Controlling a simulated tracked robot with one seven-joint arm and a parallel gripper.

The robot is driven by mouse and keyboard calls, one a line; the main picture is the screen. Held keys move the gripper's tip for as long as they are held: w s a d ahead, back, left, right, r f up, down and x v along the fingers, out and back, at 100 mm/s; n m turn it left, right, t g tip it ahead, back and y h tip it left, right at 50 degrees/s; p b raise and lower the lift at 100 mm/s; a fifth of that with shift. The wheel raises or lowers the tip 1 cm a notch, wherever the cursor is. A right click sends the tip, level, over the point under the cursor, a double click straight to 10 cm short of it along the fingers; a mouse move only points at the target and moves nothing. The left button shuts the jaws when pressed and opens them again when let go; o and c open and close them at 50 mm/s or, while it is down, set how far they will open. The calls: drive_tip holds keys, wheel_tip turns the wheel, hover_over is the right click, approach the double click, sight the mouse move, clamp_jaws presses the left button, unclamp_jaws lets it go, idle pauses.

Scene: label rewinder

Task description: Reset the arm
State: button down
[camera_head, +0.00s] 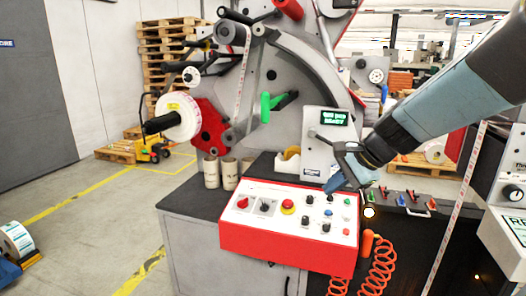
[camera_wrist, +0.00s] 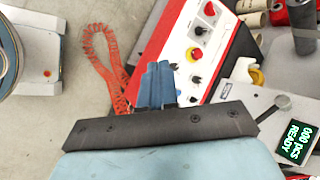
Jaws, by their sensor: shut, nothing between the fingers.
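My gripper (camera_head: 350,178) hangs over the right part of the red control box (camera_head: 270,252) in the head view. Its blue fingers are together and empty, and they also show in the wrist view (camera_wrist: 158,82). The control box has a white sloped face with a red knob, a black knob, a red-and-yellow button and several small buttons. In the wrist view the control box (camera_wrist: 168,20) lies behind the fingertips. I cannot tell the exact gap between fingers and panel.
A counter box with a green display (camera_head: 335,118) stands behind the panel, close to my gripper. An orange coiled cable (camera_head: 378,268) hangs at the panel's right. The rewinder holds a white label roll (camera_head: 178,117) at left. Open floor (camera_head: 95,205) lies left of the cabinet.

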drive_tip(key=s+d+r+n+h, duration=0.2)
drive_tip(key=s+d+n+h, duration=0.1)
drive_tip(key=s+n, duration=0.3)
drive_tip(key=s+d+r+n+t+h, duration=0.1)
drive_tip(key=s+d+r+n+h, duration=0.1)
drive_tip(key=s+n, duration=0.4)
drive_tip(key=s+d, duration=0.1)
drive_tip(key=s, duration=0.1)
drive_tip(key=shift+s+d+h, duration=0.3)
drive_tip(key=shift+h, duration=0.1)
drive_tip(key=c, duration=1.8)
unclamp_jaws()
